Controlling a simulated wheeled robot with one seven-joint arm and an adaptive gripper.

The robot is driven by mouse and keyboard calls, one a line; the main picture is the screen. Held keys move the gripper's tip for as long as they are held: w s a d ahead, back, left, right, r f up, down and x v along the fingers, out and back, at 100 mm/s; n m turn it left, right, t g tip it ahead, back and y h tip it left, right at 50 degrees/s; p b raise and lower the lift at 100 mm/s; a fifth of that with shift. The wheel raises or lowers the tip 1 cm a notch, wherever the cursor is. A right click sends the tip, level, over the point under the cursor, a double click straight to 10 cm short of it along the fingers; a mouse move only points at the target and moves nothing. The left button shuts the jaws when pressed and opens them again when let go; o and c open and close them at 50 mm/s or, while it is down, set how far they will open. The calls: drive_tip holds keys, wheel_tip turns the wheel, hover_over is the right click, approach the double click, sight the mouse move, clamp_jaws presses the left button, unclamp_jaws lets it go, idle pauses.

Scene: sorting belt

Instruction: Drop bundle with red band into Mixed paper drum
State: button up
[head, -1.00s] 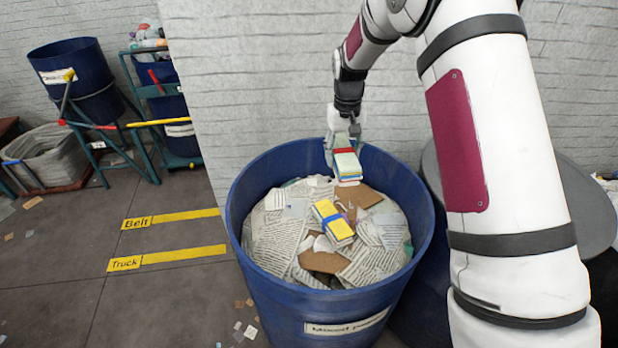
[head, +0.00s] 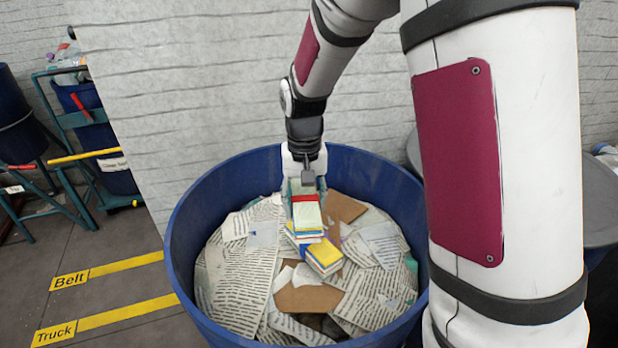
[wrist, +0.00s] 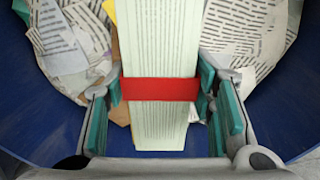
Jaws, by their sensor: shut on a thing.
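The bundle with the red band (head: 308,213) is a stack of pale green and coloured paper. My gripper (head: 306,187) is shut on it and holds it over the inside of the blue Mixed paper drum (head: 185,215). In the wrist view the bundle (wrist: 160,50) runs between the teal finger pads of my gripper (wrist: 160,95), with its red band level with them. I cannot tell whether the two bundles touch.
Newsprint (head: 235,280) and brown cardboard (head: 308,297) fill the drum. A grey wall (head: 190,90) stands behind it. Yellow floor strips marked Belt (head: 125,264) and Truck (head: 125,312) lie at left. Another blue drum (head: 90,105) stands on a green frame at back left.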

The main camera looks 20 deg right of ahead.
sight(309, 207)
drive_tip(key=r+m+p, duration=0.2)
drive_tip(key=m+p, duration=0.1)
drive_tip(key=s+r+m+p, duration=0.1)
drive_tip(key=r+m+p, duration=0.1)
drive_tip(key=m+p, duration=0.1)
drive_tip(key=s+r+m+p, duration=0.1)
drive_tip(key=r+m+p, duration=0.1)
drive_tip(key=m, duration=0.3)
drive_tip(key=shift+s+r+p, duration=0.25)
drive_tip(key=shift+r+p, duration=0.05)
drive_tip(key=shift+p, duration=0.5)
drive_tip(key=shift+s+r+m+p, duration=0.15)
drive_tip(key=shift+r+m+p, duration=0.2)
drive_tip(key=shift+m+p, duration=0.65)
drive_tip(key=shift+m, duration=0.3)
drive_tip(key=shift+f+b, duration=1.45)
drive_tip(key=shift+f, duration=1.6)
drive_tip(key=o, duration=1.4)
drive_tip(key=shift+o, duration=0.2)
drive_tip(key=shift+r, duration=0.1)
wheel_tip(309, 207, up, 12)
